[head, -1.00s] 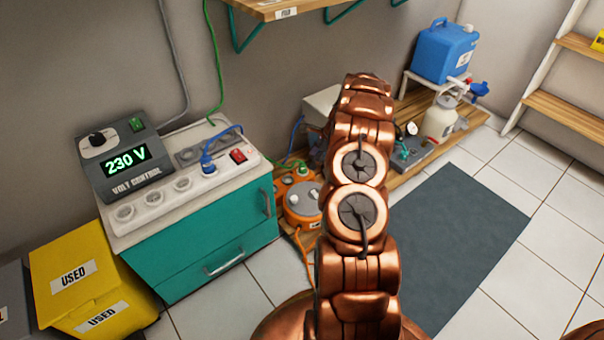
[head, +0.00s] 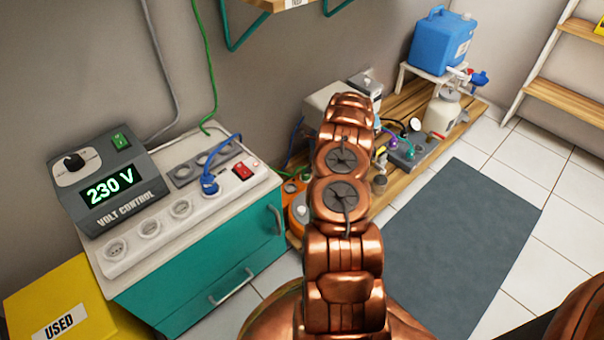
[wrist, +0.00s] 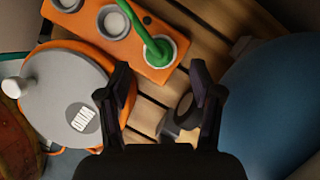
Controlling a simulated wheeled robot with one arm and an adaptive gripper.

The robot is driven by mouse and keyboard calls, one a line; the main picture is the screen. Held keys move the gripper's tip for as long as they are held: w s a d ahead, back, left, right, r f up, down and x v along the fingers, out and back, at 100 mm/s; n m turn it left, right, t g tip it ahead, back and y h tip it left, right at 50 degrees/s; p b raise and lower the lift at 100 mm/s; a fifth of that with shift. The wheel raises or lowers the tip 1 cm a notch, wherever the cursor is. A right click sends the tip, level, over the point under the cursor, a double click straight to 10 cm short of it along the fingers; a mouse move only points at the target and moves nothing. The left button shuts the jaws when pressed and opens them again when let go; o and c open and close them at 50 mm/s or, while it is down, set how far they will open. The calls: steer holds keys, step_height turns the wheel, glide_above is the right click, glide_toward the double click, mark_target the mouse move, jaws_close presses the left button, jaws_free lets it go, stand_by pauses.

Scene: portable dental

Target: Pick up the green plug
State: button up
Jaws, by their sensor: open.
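The green plug (wrist: 158,52) sits in a socket at the right end of an orange socket block (wrist: 122,38) in the wrist view. Its green cable runs up and left from it. My gripper (wrist: 160,88) is open, with nothing between its fingers. In the picture, the plug lies just above the gap between the fingertips; I cannot tell the exact distance. In the head view my own arm hides the gripper and the plug.
An orange reel with a grey disc (wrist: 66,95) lies left of my gripper. A large blue rounded object (wrist: 270,105) fills the right side. Wooden slats (wrist: 195,40) lie beneath. The teal cabinet (head: 200,275) with a volt control box (head: 105,185) stands left of my arm.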

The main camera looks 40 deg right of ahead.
steer(key=b+x, duration=0.1)
steer(key=x, duration=0.4)
steer(key=shift+s+f+b, duration=0.1)
steer(key=shift+f+b, duration=0.25)
steer(key=shift+b, duration=0.05)
steer(key=shift+w+a+f, duration=0.1)
steer(key=shift+w+f, duration=0.1)
steer(key=shift+f, duration=0.05)
jaws_close()
steer(key=shift+r, duration=0.15)
step_height(320, 180, up, 10)
steer(key=p, duration=0.3)
steer(key=shift+p, duration=0.3)
